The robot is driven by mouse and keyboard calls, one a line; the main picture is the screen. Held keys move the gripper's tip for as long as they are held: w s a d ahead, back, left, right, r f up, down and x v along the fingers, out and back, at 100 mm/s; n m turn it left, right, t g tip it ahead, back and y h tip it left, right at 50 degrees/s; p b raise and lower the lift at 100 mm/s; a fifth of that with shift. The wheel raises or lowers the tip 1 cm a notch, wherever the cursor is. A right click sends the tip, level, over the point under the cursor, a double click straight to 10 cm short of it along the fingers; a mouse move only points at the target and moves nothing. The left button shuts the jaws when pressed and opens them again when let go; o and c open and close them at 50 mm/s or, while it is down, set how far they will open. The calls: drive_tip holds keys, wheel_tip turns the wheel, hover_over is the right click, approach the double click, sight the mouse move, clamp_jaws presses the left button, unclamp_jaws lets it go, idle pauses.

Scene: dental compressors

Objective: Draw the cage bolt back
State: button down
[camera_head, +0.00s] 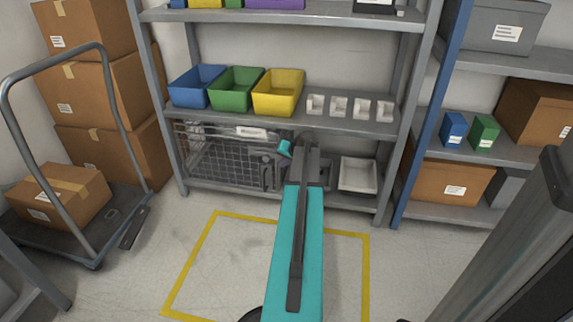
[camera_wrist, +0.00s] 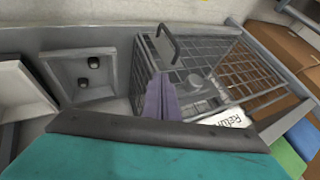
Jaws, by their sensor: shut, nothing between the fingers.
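The wire cage (camera_head: 215,163) sits on the lower shelf, left of my arm in the head view. It also shows in the wrist view (camera_wrist: 258,78), where the mesh runs to the right. I cannot tell for certain which part is the bolt. My gripper (camera_wrist: 162,97) is shut and empty, in front of the cage's plate end. I cannot tell whether it touches anything. In the head view my arm hides the fingers.
A white tray (camera_head: 357,174) stands right of the cage on the lower shelf. Blue, green and yellow bins (camera_head: 277,95) and small white holders fill the shelf board above. A trolley (camera_head: 60,235) stands left. The yellow-outlined floor is largely clear.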

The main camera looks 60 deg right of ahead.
sight(267, 156)
drive_tip(key=shift+w+a+r+b, duration=0.15)
drive_tip(key=shift+w+b, duration=0.1)
drive_tip(key=shift+w, duration=0.35)
drive_tip(key=shift+w+a+r+b, duration=0.1)
drive_tip(key=shift+w+r+b, duration=0.1)
drive_tip(key=shift+w, duration=0.4)
drive_tip(key=shift+w+a+r+b, duration=0.15)
drive_tip(key=shift+w+b, duration=0.1)
drive_tip(key=shift+w, duration=0.35)
drive_tip(key=shift+d+p, duration=0.1)
drive_tip(key=shift+p, duration=0.25)
